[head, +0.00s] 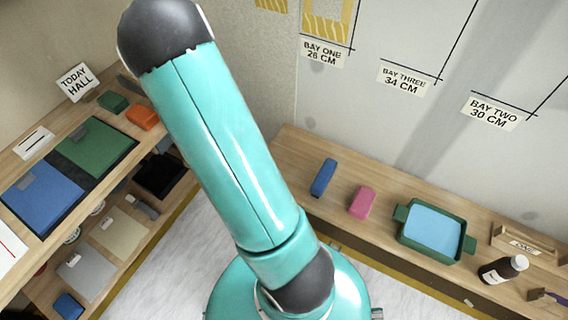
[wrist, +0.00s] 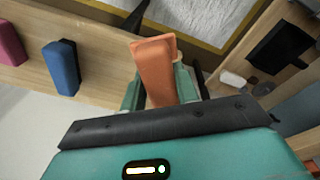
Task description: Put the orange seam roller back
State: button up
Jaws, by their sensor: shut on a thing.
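My gripper (wrist: 160,90) is shut on the orange seam roller (wrist: 155,62), which shows in the wrist view as a tapered orange block between the two green fingers. The gripper and the held roller are hidden in the head view, behind my teal arm. In the wrist view they are over or near the wooden bench (wrist: 100,85), beside the blue block (wrist: 62,68). I cannot tell whether the roller touches the bench.
In the head view, a blue block (head: 323,177), a pink block (head: 362,202), a green tray (head: 437,254) and a dark bottle (head: 503,268) stand on the right bench. On the left shelf, an orange block (head: 142,117) lies beside a green one (head: 113,101), near the TODAY HALL sign (head: 77,82).

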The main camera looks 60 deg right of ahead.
jog(key=s+d+m, duration=0.2)
jog(key=s+m, duration=0.1)
jog(key=s, duration=0.4)
jog(key=s+d+m+y, duration=0.1)
jog(key=s+d+m, duration=0.1)
jog(key=s, duration=0.6)
jog(key=shift+d+f+m+y, duration=0.2)
jog(key=shift+d+m+y, duration=0.15)
jog(key=shift+m, duration=0.45)
jog(key=w+d+f, duration=0.2)
jog(key=w+f, duration=0.1)
jog(key=w+d+f, duration=0.2)
jog(key=w+f, duration=0.1)
jog(key=w, duration=0.1)
jog(key=w+d+f, duration=0.3)
jog(key=w, duration=0.1)
jog(key=f, duration=0.2)
jog(key=w+f, duration=0.1)
jog(key=shift+d+f, duration=0.1)
jog(key=shift+d, duration=0.2)
jog(key=shift+f, duration=0.2)
jog(key=shift+s+f, duration=0.1)
jog(key=shift+f, duration=0.3)
